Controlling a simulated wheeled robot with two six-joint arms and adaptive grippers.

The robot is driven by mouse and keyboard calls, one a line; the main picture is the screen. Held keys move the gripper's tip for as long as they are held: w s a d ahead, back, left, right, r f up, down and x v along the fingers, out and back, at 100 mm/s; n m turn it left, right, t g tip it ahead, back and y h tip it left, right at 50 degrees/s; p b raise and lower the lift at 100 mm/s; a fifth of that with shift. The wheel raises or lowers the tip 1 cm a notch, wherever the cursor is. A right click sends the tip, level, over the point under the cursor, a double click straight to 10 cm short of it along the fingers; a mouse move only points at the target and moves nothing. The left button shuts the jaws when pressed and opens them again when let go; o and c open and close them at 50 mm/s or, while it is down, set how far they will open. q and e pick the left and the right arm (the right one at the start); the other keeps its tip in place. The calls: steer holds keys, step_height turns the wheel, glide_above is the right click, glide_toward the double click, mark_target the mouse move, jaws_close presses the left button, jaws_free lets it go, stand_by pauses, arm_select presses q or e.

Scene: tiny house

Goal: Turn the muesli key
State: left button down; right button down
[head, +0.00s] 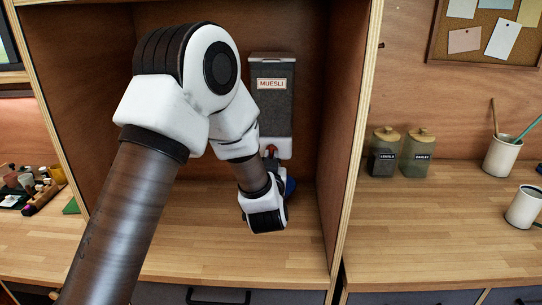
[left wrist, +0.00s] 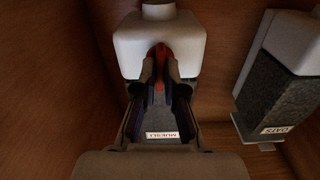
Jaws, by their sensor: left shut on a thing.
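The muesli dispenser (head: 272,100) is a tall grey and white box with a "MUESLI" label, fixed to the back wall of a wooden alcove. Its red key (head: 272,149) sits low on the white base. The key (left wrist: 161,56) also shows in the left wrist view, between the fingertips. My left gripper (head: 270,157) reaches in from the front and is shut on the key. It shows in the left wrist view (left wrist: 161,70) too, a finger on each side of the key. My right gripper is out of view.
An oats dispenser (left wrist: 282,98) stands beside the muesli one in the left wrist view. The alcove's right side panel (head: 352,140) stands close by. Jars (head: 384,155) and cups are further right.

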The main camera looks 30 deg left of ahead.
arm_select(q)
steer(key=m+p, duration=0.1)
steer(key=m, duration=0.1)
steer(key=m+p, duration=0.1)
steer(key=m, duration=0.1)
steer(key=shift+r+m, duration=0.3)
steer(key=shift+r, duration=0.05)
steer(key=m+p, duration=0.2)
steer(key=m, duration=0.2)
steer(key=shift+m, duration=0.3)
steer(key=m+p, duration=0.2)
steer(key=m, duration=0.2)
steer(key=shift+w+p, duration=0.1)
steer(key=shift+p, duration=0.2)
steer(key=shift+m+p, duration=0.8)
steer(key=shift+m, duration=1)
steer(key=shift+f, duration=0.1)
steer(key=c, duration=1.5)
jaws_free()
steer(key=shift+o, duration=1.2)
steer(key=shift+f, duration=0.2)
